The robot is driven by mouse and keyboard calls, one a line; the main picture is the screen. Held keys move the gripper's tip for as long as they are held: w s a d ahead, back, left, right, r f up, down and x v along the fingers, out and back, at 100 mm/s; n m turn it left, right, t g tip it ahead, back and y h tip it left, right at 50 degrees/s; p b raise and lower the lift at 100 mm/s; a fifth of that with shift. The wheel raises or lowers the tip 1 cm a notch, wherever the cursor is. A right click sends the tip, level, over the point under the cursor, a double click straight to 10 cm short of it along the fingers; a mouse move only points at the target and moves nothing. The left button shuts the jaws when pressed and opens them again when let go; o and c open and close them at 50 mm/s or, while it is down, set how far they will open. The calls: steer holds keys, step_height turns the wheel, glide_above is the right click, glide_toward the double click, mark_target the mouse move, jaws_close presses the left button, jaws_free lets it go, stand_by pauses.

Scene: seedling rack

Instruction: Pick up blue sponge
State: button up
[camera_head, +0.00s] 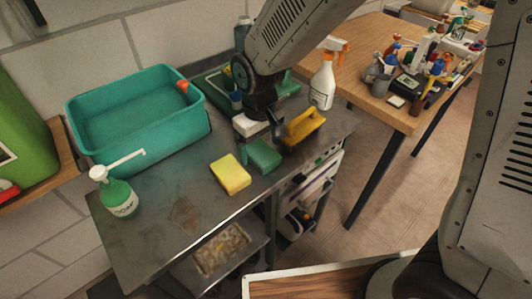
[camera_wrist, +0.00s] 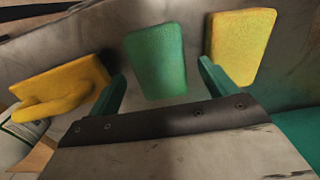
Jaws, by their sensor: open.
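A teal-green sponge (camera_head: 262,156) lies on the metal table, between a yellow sponge (camera_head: 230,174) and a yellow handled tool (camera_head: 305,125). No plainly blue sponge shows. In the wrist view the teal-green sponge (camera_wrist: 156,60) appears between the two green fingers of my open gripper (camera_wrist: 163,72), with the yellow sponge (camera_wrist: 240,45) to the right and the yellow tool (camera_wrist: 58,88) to the left. My gripper is empty. In the head view my arm reaches down from the top, its end just behind the teal-green sponge; its fingertips are hard to make out.
A teal basin (camera_head: 140,140) stands at the table's back left, with a green pump bottle (camera_head: 120,195) before it. A white spray bottle (camera_head: 322,85) stands at the right back. A wooden table (camera_head: 390,110) with many bottles is beyond. The table's front left is mostly clear.

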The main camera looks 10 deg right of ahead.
step_height(320, 180, down, 2)
steer(key=shift+c, duration=0.4)
steer(key=c, duration=1.1)
steer(key=shift+o, duration=0.2)
steer(key=shift+r, duration=0.1)
